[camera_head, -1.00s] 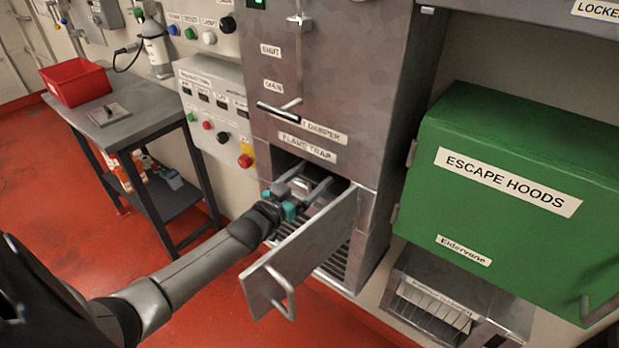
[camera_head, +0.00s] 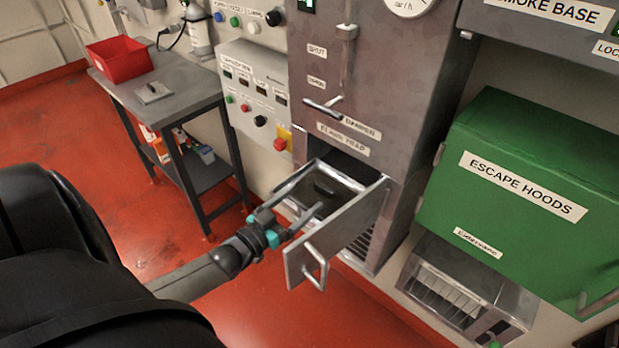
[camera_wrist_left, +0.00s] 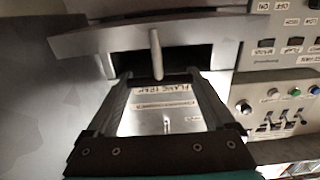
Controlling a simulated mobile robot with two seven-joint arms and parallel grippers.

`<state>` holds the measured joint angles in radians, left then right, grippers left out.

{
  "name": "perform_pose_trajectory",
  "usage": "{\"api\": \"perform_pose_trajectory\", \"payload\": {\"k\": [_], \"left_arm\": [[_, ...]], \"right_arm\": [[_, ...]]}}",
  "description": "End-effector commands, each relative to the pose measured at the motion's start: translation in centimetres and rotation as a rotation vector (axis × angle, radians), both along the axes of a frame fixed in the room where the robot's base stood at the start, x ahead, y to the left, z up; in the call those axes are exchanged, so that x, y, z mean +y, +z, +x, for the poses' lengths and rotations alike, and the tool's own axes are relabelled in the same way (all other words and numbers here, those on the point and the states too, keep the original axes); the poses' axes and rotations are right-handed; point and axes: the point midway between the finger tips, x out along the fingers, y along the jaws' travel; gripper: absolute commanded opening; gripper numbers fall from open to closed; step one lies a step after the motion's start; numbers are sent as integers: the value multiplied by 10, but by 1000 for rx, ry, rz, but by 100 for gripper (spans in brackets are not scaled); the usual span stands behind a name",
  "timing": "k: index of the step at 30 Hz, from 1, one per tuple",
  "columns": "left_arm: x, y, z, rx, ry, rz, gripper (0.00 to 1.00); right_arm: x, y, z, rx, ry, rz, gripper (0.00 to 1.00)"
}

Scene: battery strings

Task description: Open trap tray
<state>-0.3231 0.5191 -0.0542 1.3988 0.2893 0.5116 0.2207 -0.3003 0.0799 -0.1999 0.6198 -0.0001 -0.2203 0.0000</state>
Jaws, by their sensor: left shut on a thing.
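The grey trap tray (camera_head: 347,182) sticks out of the opening under the flame trap label (camera_head: 343,138). A dark object (camera_head: 326,188) lies in it. My right gripper is not in view.
A side table (camera_head: 170,92) with a red bin (camera_head: 120,62) stands at the left. A control box (camera_head: 255,90) is beside the cabinet. A green escape hoods box (camera_head: 530,240) is at the right, above a low grey unit (camera_head: 465,285). Red floor is free in front.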

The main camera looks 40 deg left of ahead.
Motion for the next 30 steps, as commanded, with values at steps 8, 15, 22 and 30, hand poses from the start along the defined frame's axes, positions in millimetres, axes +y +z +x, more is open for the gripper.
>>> {"api": "perform_pose_trajectory", "payload": {"k": [8, 15, 22, 30], "left_arm": [[1, 0, -7, -1, 0, 1, 0], [1, 0, -7, -1, 0, 1, 90], [1, 0, -7, -1, 0, 0, 100], [1, -1, -17, 1, 0, -1, 100]], "right_arm": [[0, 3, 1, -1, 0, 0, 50], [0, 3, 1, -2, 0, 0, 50], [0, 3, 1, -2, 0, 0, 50], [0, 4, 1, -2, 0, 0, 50]]}}
